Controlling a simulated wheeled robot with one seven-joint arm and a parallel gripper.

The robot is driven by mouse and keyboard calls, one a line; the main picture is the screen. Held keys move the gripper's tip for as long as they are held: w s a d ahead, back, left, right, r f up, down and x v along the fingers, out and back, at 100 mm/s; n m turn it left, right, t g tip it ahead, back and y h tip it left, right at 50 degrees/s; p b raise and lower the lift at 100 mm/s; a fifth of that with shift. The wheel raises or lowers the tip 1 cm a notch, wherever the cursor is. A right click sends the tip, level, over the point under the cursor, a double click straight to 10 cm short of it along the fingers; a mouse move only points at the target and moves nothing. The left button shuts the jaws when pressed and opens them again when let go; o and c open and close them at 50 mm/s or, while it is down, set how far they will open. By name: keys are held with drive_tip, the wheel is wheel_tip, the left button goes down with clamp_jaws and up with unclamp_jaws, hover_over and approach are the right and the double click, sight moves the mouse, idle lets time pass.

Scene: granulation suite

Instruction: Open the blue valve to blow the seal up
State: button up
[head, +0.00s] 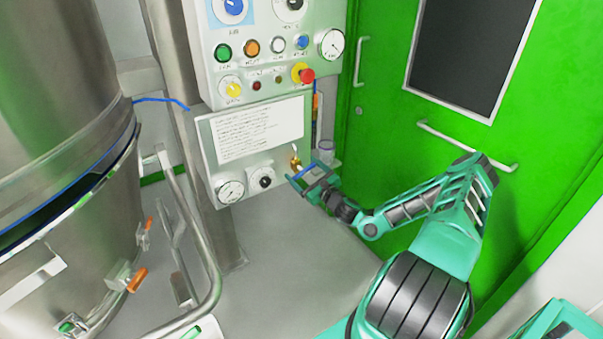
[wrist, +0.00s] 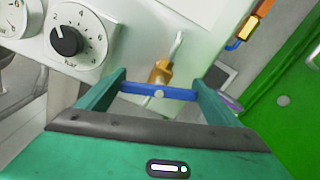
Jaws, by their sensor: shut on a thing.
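The blue valve handle (wrist: 152,91) is a flat bar on a brass valve body (wrist: 160,72) at the lower panel. In the wrist view it lies crosswise to the valve body and the thin pale tube above it. My gripper (wrist: 160,93) is shut on the handle, with one teal finger at each end. In the head view my gripper (head: 313,181) is at the panel's lower right, with the blue handle (head: 301,172) between its fingers and the brass valve (head: 295,161) just above.
Left of the valve are a black regulator knob (wrist: 67,40) on a bar scale and a pressure gauge (head: 231,191). A button panel (head: 265,60) is above. A steel vessel (head: 60,120) with a bent rail (head: 205,250) stands left. A green door (head: 390,130) is behind my arm.

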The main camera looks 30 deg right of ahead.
drive_tip(key=n, duration=0.3)
drive_tip(key=shift+a, duration=0.15)
drive_tip(key=n, duration=0.4)
drive_tip(key=shift+a+f, duration=0.1)
drive_tip(key=shift+f, duration=0.05)
drive_tip(key=n, duration=0.4)
drive_tip(key=shift+f, duration=0.1)
drive_tip(key=shift+a+f+n, duration=0.1)
drive_tip(key=shift+f+n, duration=0.05)
drive_tip(key=shift+n, duration=1.45)
drive_tip(key=o, duration=0.9)
